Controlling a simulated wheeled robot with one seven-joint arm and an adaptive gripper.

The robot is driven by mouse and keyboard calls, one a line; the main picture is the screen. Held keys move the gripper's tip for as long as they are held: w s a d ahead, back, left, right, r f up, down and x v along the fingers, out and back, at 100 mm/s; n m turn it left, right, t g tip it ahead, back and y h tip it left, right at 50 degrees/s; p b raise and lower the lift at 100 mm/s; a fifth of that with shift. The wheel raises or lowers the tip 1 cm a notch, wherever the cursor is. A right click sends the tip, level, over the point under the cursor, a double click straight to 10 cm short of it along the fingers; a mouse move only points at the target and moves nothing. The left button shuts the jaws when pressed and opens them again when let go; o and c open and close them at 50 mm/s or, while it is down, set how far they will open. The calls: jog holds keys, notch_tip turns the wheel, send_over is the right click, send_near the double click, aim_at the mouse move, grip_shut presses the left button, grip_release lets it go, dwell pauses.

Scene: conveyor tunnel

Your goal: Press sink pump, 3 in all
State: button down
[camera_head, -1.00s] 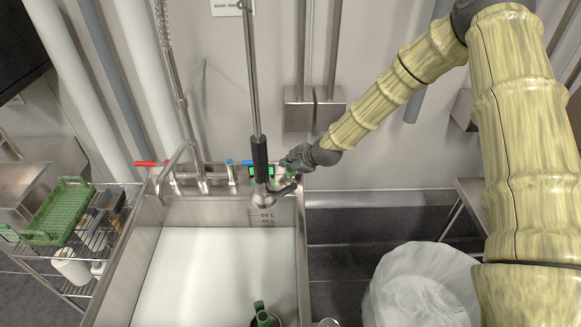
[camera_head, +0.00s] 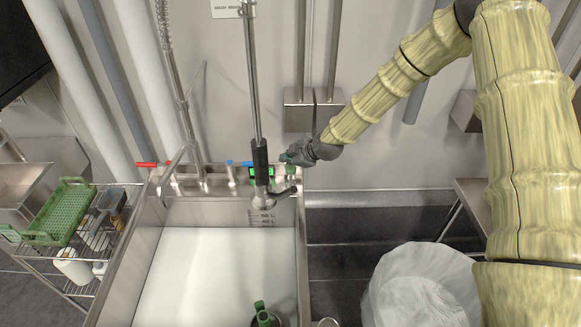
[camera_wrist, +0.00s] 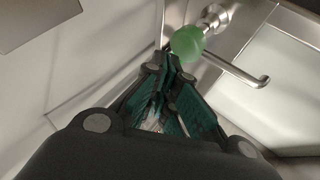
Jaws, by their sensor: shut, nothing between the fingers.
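The sink pump shows a round, translucent green knob (camera_wrist: 187,43) in the wrist view, above a metal collar and a thin bent spout. In the head view its green top (camera_head: 291,170) stands at the back right corner of the sink rim. My gripper (camera_head: 286,157) is just above it there, with its fingers pointing left. In the wrist view my gripper (camera_wrist: 172,62) has its green-padded fingers shut and empty, the tips close to the knob. I cannot tell whether they touch it.
The sink basin (camera_head: 215,275) holds white liquid, with a green-handled item at its front. A hanging spray hose (camera_head: 260,158) with a black grip is just left of my gripper. A lined bin (camera_head: 425,290) stands right, a rack with a green basket (camera_head: 62,210) left.

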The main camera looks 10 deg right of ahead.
aim_at(289, 169)
jog(key=shift+r+p, duration=1.1)
jog(key=shift+r, duration=1.45)
dwell(0.4)
